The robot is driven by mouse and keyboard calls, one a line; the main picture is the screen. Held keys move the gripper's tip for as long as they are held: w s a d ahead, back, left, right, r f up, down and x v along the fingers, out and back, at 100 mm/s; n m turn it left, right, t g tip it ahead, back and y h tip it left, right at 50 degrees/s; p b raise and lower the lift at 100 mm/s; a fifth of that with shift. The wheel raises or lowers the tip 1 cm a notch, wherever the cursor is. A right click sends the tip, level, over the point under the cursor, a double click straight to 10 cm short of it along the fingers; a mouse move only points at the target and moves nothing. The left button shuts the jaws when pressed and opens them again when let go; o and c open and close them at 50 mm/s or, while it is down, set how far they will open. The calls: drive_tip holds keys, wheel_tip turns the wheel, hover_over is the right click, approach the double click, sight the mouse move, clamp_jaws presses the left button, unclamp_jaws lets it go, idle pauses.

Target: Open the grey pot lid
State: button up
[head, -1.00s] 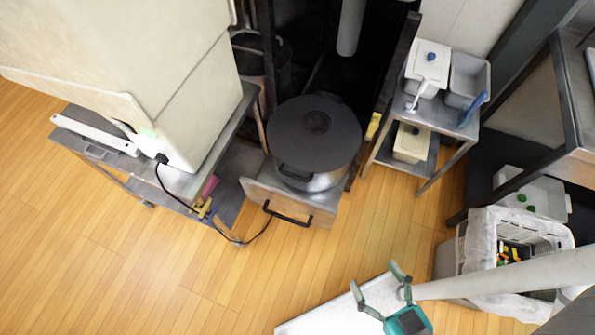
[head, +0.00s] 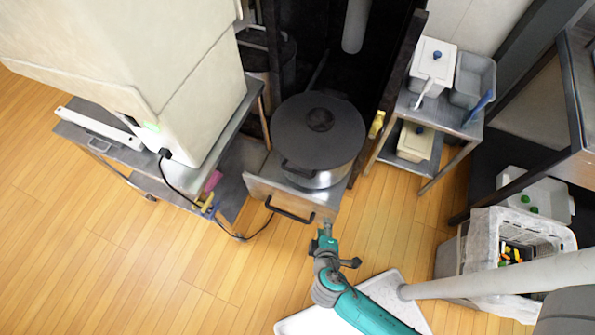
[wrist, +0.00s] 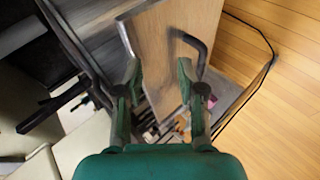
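The pot's dark grey round lid (head: 340,128), with a knob (head: 320,119) at its centre, lies on the silver pot (head: 325,180) in the head view. The pot stands on a pulled-out drawer with a front panel (head: 262,190) and a black bar handle (head: 288,213). My gripper (head: 326,232) is just in front of the panel's right end, below and apart from the lid. In the wrist view my gripper (wrist: 158,76) is open, its fingers apart with the wooden panel (wrist: 160,45) seen between and beyond them. The black handle (wrist: 203,55) is beside the right finger. The lid is not clearly seen there.
A metal cart (head: 135,158) with a large beige appliance (head: 150,70) stands left, its black cable hanging near the drawer. A small shelf (head: 440,113) with white containers stands right of the pot. A white basket (head: 490,225) is at right. Open wooden floor lies in front.

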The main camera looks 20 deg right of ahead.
drive_tip(key=w+a+r+h, duration=0.3)
drive_tip(key=w+a, duration=0.1)
drive_tip(key=w, duration=0.3)
drive_tip(key=t+h, duration=0.1)
drive_tip(key=h, duration=0.3)
approach(297, 172)
drive_tip(key=shift+m, duration=0.3)
drive_tip(key=x, duration=1)
drive_tip(key=shift+d+f, duration=0.1)
drive_tip(key=shift+f, duration=0.25)
clamp_jaws()
